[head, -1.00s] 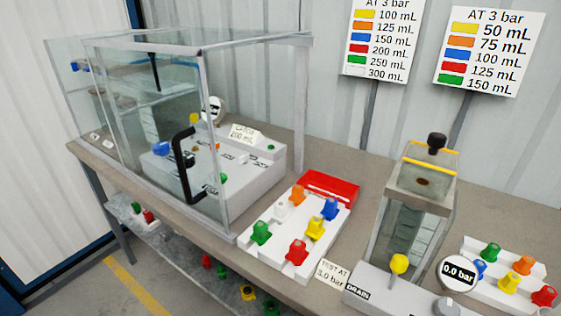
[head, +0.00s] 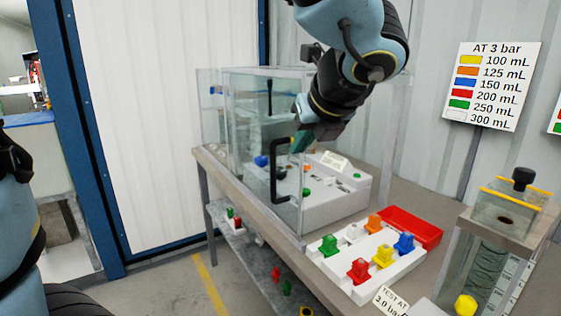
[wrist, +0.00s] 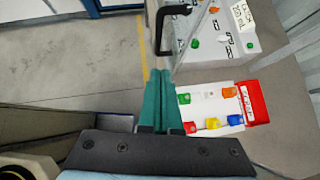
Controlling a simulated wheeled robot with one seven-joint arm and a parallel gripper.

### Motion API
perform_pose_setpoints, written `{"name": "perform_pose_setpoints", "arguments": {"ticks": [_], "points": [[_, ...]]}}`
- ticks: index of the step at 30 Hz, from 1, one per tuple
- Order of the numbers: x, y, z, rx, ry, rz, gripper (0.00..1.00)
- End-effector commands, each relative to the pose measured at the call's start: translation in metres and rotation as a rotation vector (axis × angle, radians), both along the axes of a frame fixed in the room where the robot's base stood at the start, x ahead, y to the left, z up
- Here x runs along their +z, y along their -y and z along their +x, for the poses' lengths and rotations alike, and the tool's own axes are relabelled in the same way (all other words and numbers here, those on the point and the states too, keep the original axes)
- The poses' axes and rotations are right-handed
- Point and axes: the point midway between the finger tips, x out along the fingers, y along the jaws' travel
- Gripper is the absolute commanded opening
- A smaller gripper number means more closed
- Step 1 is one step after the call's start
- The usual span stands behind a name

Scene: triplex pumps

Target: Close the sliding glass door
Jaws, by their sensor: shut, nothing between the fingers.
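The glass case has a clear front panel (head: 253,120) with a black upright bar handle (head: 280,171) close to its right edge. Another clear pane (head: 208,105) stands at the case's left end. Reflections hide how far the door is open. My gripper (head: 303,140) is above and right of the handle in the head view, apart from it as far as I can tell.
On the bench right of the case are a white block with coloured knobs (head: 372,262), a red tray (head: 410,226) and a clear tank (head: 500,235). A lower shelf (head: 240,243) holds small coloured parts. The floor (head: 170,285) left of the bench is clear.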

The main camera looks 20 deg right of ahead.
Motion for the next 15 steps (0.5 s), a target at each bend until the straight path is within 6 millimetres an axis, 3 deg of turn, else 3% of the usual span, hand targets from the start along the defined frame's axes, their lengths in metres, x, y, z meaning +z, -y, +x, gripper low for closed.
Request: {"name": "perform_pose_setpoints", "arguments": {"ticks": [15], "points": [[-0.066, -0.002, 0.072, 0.01, -0.008, 0.0, 0.0]]}}
